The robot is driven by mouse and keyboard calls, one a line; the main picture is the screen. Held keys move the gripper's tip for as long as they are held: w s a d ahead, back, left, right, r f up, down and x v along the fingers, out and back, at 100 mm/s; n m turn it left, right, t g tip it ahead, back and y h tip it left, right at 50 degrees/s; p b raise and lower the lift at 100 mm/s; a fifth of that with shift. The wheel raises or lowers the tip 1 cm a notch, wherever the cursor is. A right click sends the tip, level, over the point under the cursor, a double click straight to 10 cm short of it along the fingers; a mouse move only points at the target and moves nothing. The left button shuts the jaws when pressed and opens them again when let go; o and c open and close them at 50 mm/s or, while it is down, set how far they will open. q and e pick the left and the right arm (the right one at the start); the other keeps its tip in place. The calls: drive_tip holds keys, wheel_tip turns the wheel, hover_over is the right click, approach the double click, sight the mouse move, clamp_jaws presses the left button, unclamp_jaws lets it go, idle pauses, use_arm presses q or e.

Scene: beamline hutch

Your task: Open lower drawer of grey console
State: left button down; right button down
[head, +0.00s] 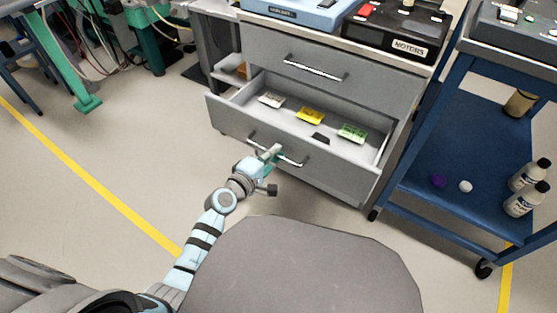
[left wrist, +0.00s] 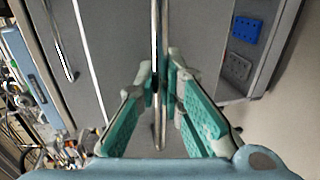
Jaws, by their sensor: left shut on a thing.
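The grey console (head: 320,55) stands ahead of me with its upper drawer shut. Its lower drawer (head: 235,120) is pulled out, and several small items show inside it. My left gripper (head: 270,152) is at the lower drawer's front, shut on the drawer's bar handle (head: 290,160). In the left wrist view the teal-padded fingers of the left gripper (left wrist: 160,85) close around the lower handle (left wrist: 155,40), which runs up the picture. The upper drawer's handle (head: 315,68) is free. My right gripper is not in view.
A blue cart (head: 430,180) with bottles stands close on the right of the console. A black box marked MOTORS (head: 395,35) sits on the console top. A green-legged frame (head: 75,75) is at the upper left. The floor left of the drawer is clear.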

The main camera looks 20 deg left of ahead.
use_arm(q)
drive_tip(key=c, duration=1.7)
unclamp_jaws()
drive_tip(key=shift+a, duration=0.1)
drive_tip(key=v, duration=1.2)
